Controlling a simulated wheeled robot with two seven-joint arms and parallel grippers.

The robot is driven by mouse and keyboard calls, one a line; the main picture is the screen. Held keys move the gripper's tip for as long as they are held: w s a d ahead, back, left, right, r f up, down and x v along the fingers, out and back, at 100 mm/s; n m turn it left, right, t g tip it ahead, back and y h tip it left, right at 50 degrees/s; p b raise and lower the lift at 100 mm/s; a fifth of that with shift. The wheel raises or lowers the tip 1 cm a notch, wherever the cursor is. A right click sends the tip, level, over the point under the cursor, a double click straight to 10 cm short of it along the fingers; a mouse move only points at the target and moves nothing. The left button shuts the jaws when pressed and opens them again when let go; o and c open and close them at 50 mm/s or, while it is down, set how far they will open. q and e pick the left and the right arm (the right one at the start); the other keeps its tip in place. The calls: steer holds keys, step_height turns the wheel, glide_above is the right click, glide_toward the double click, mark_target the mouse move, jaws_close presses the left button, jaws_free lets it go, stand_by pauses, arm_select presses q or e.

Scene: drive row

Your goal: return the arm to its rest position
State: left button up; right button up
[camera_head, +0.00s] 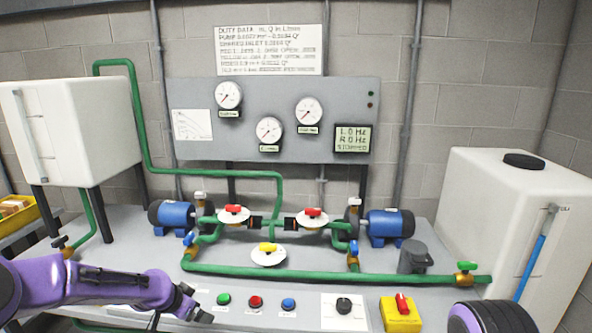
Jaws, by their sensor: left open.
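My left arm (85,284) is purple and reaches in from the left, low over the front of the bench. My left gripper (195,304) is open and empty, just left of the green button (223,299) on the bench's front panel. I cannot tell whether it touches the panel. A dark and purple rounded part at the bottom right corner seems to be my right arm (485,317). My right gripper is out of view.
The bench (140,225) carries two blue pumps, green pipes (330,275) and valves. Along its front are a red button (256,301), a blue button (288,303), a black knob (344,305) and a yellow switch box (401,318). White tanks (75,120) (490,215) flank it.

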arm_select(q)
steer(key=s+d+f+n+t+y, duration=0.1)
steer(key=s+d+f+n+y, duration=0.1)
steer(key=s+f+n, duration=1)
steer(key=s+a+f+g+y, duration=0.2)
steer(key=s, duration=1.3)
steer(key=s+a+f+n+g+y, duration=0.1)
steer(key=s+a+f+g, duration=0.1)
steer(key=s, duration=1.4)
steer(key=shift+a+f+y, duration=0.25)
steer(key=shift+f+y, duration=0.15)
steer(key=shift+f, duration=0.45)
